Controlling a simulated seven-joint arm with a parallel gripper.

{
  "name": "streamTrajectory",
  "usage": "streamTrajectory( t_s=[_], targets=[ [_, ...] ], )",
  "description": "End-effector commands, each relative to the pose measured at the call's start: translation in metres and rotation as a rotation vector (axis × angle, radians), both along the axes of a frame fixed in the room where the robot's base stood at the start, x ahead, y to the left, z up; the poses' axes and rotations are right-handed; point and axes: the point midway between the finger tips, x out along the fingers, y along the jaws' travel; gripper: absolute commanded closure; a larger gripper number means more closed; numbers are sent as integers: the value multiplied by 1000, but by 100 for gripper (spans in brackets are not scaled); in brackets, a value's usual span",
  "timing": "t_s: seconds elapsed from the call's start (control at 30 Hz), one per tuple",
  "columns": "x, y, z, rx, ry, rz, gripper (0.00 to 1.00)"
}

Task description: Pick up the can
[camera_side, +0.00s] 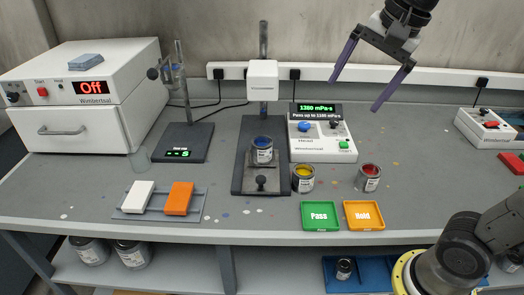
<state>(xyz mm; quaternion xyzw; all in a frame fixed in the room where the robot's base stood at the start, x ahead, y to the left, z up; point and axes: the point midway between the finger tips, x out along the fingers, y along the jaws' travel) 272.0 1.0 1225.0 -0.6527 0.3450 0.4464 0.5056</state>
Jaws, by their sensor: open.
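Three small open paint cans are near the middle of the bench. A can with blue paint (262,151) stands on the dark base of the stand, below its white head. A can with yellow paint (303,179) stands on the bench just right of that base. A can with red paint (368,178) stands further right, apart from the others. My gripper (362,94) is at the upper right, high above the bench, with two purple fingers spread wide. It is open and empty, and touches no can.
A green Pass tray (320,229) and an orange Hold tray (364,228) lie at the front edge. The white control box (325,154) reads 1380 mPa·s. A white oven (85,120) fills the left. White and orange blocks lie on a grey plate (159,217).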

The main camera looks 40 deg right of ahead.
Motion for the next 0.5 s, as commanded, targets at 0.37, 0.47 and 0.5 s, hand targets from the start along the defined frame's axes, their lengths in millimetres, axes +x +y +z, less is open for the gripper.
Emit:
streamTrajectory(
  t_s=[0.37,0.47,0.5],
  targets=[
    [145,2,1,154,160,-515,0],
    [180,3,-18,164,201,-596,0],
    [193,4,-27,164,218,-618,0]
  ],
)
